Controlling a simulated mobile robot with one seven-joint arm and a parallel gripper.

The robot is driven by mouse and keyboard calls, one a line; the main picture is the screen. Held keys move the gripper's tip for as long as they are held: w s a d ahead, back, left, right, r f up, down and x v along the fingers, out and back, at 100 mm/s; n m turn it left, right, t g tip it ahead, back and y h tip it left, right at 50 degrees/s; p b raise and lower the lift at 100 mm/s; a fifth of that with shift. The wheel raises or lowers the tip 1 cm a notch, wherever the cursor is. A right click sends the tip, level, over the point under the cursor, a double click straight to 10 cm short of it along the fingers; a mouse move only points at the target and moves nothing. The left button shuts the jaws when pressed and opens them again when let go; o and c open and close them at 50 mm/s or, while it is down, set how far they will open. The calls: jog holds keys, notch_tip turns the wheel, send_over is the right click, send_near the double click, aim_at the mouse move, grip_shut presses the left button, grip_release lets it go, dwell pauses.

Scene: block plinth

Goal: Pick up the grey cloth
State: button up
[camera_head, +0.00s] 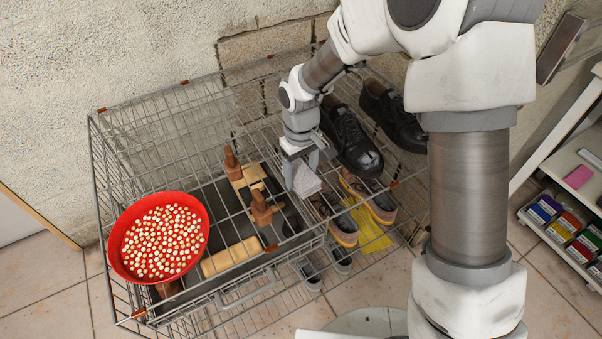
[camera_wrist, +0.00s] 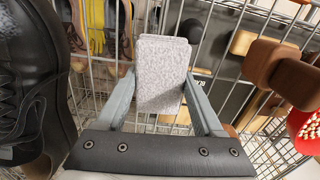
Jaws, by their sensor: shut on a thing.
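The grey cloth (camera_head: 306,181) is a folded, light grey speckled pad in my gripper (camera_head: 302,172), over the wire rack. In the wrist view the cloth (camera_wrist: 161,72) sits between the two fingers of my gripper (camera_wrist: 160,92), with a finger against each side. The gripper is shut on it. The wires of the rack show behind and below the cloth. I cannot tell whether its lower edge touches the rack.
Black shoes (camera_head: 354,140) stand right behind the gripper, and brown shoes (camera_head: 340,220) lie to its right. Wooden pieces (camera_head: 262,208) are to its left. A red bowl (camera_head: 118,240) of small pale pieces sits at the rack's left. A shelf (camera_head: 580,170) stands at far right.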

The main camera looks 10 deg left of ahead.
aim_at(303, 172)
jog(key=r+p, duration=0.1)
jog(key=r, duration=0.1)
jog(key=r+p, duration=0.1)
jog(key=r, duration=0.1)
jog(key=shift+d+r, duration=0.2)
jog(key=shift+r, duration=0.15)
jog(key=d+r+p, duration=0.3)
jog(key=d+r, duration=0.3)
jog(key=d, duration=0.5)
jog(key=shift+s+d, duration=0.15)
jog(key=o, duration=0.7)
jog(key=c, duration=0.5)
jog(key=shift+r, duration=0.1)
